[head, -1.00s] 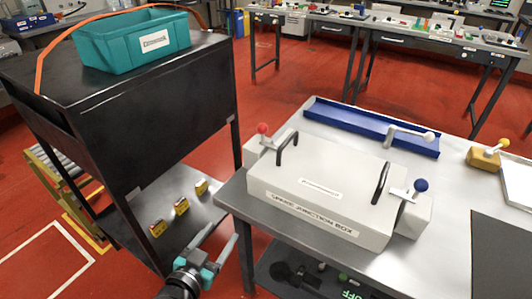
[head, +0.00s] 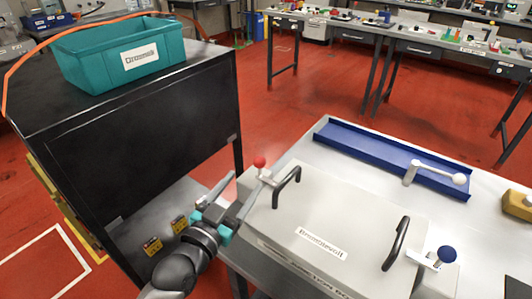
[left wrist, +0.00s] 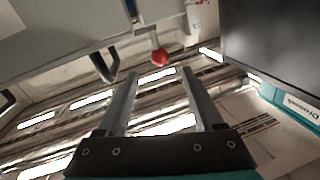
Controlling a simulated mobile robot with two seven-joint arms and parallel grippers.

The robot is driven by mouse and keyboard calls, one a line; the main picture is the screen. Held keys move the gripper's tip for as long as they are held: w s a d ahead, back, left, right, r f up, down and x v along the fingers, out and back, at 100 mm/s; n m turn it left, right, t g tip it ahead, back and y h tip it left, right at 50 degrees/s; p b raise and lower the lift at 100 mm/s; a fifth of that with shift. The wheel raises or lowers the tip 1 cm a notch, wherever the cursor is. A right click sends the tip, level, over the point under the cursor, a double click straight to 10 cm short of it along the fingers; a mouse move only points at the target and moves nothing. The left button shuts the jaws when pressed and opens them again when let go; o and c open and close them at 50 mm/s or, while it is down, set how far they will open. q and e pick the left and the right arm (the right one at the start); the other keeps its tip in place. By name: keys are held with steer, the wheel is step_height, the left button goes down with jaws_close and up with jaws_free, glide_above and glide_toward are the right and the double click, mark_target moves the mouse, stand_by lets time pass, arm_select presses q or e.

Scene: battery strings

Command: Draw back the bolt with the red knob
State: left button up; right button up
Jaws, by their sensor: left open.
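The red knob (head: 260,162) sits on the end of a bolt at the back left corner of the white junction box (head: 340,226). It also shows in the left wrist view (left wrist: 160,57), ahead of the fingers and a little above the gap between them. My left gripper (head: 236,184) is open and empty, beside the box's left end, with its fingers pointing towards the knob and apart from it. In the left wrist view the two fingers (left wrist: 158,80) stand apart with nothing between them. My right gripper is out of view.
A second bolt has a blue knob (head: 447,254) at the box's right end. Two black handles (head: 287,186) stand on the lid. A blue tray (head: 390,160) and a white-knobbed lever (head: 459,179) are behind. A black cabinet (head: 150,120) with a teal bin (head: 125,60) stands left.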

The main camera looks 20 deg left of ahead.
mark_target(256, 166)
arm_select(q)
steer(key=w, duration=0.4)
steer(key=w+d+b, duration=0.1)
steer(key=w, duration=0.1)
steer(key=shift+w, duration=0.3)
steer(key=w, duration=0.3)
steer(key=w+b, duration=0.1)
steer(key=shift+w+d, duration=0.2)
steer(key=shift+d, duration=0.15)
steer(key=shift+w+d, duration=0.1)
steer(key=shift+w, duration=0.5)
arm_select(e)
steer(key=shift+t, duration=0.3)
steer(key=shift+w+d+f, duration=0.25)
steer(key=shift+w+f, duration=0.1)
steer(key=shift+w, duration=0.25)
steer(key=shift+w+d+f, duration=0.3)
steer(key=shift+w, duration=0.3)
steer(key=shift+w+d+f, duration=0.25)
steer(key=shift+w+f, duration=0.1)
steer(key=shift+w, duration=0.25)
arm_select(q)
jaws_close()
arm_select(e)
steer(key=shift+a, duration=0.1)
